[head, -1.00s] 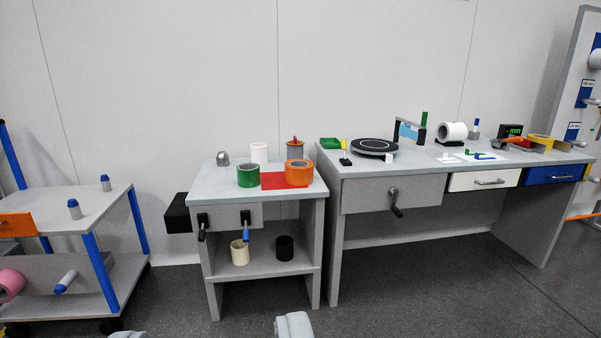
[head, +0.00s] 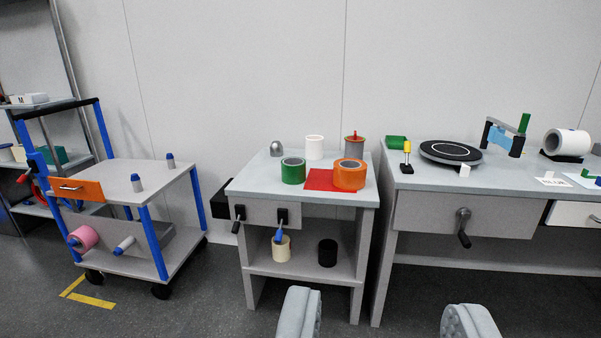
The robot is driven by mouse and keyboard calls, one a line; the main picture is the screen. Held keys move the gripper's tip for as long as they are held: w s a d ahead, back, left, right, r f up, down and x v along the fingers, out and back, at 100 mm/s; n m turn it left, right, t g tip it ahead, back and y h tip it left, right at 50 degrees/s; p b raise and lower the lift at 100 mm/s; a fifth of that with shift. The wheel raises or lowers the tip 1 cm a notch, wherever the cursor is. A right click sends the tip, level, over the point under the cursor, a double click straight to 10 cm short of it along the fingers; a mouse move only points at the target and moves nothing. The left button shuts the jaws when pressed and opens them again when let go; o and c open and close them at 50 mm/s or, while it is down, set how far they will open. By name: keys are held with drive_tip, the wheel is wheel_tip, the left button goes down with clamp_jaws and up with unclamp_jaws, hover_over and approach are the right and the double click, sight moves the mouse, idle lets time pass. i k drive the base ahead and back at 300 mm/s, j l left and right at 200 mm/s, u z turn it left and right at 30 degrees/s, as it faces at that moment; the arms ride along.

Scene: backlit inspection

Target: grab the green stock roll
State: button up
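The green stock roll (head: 293,171) stands upright on the left front part of the small grey table's top (head: 243,186). It is a short green cylinder with an open core. My gripper (head: 383,325) shows at the bottom edge as two grey fingers set wide apart, with nothing between them. It is open and well short of the table, below and to the right of the green roll in the picture.
An orange roll (head: 349,175) stands on a red sheet (head: 320,181) right of the green roll. A white roll (head: 315,147), a grey dome (head: 276,148) and a grey canister (head: 354,146) stand behind. A trolley (head: 118,186) is left, a long bench (head: 410,181) right.

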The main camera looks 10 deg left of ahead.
sight(293, 168)
drive_tip(key=i+j, duration=0.2)
drive_tip(key=i, duration=0.25)
drive_tip(key=i+j, duration=0.25)
drive_tip(key=i, duration=0.15)
drive_tip(key=i+j, duration=0.2)
drive_tip(key=i, duration=0.25)
drive_tip(key=i+j, duration=0.2)
drive_tip(key=i, duration=0.25)
drive_tip(key=i+j, duration=0.2)
drive_tip(key=i, duration=0.2)
